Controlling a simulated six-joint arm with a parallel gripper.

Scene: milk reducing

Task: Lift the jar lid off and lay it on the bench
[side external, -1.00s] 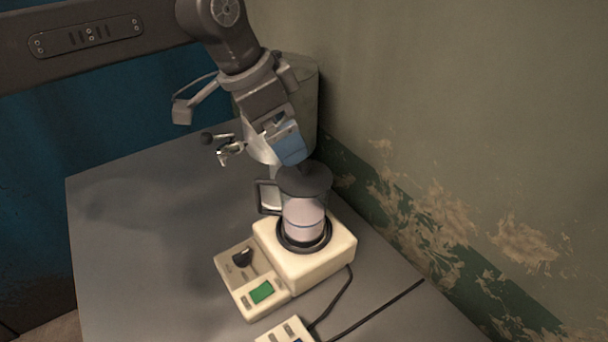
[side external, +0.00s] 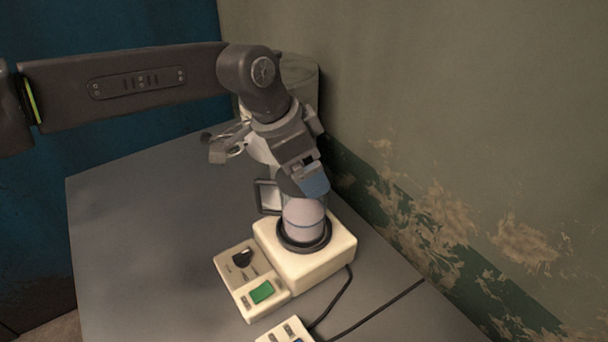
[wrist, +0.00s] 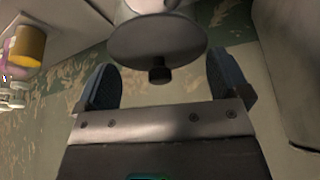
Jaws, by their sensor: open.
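The glass jar (side external: 303,214) stands upright on a cream hotplate and holds a pale, milky liquid. Its black handle (side external: 262,197) is on the left side. The round dark lid (side external: 288,184) sits on top, partly hidden behind my gripper (side external: 313,186). In the wrist view, the lid (wrist: 155,43) is a grey disc with a black knob (wrist: 159,72) facing me. My gripper (wrist: 164,82) is open, with one blue-grey finger on each side of the knob and clear gaps to both. The fingers hold nothing.
The cream hotplate (side external: 325,255) has a control box (side external: 251,281) with a dial and green display. A black cable runs toward the front right. A large grey container (side external: 300,75) stands behind. The grey bench (side external: 150,240) is bare on the left. The wall is close on the right.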

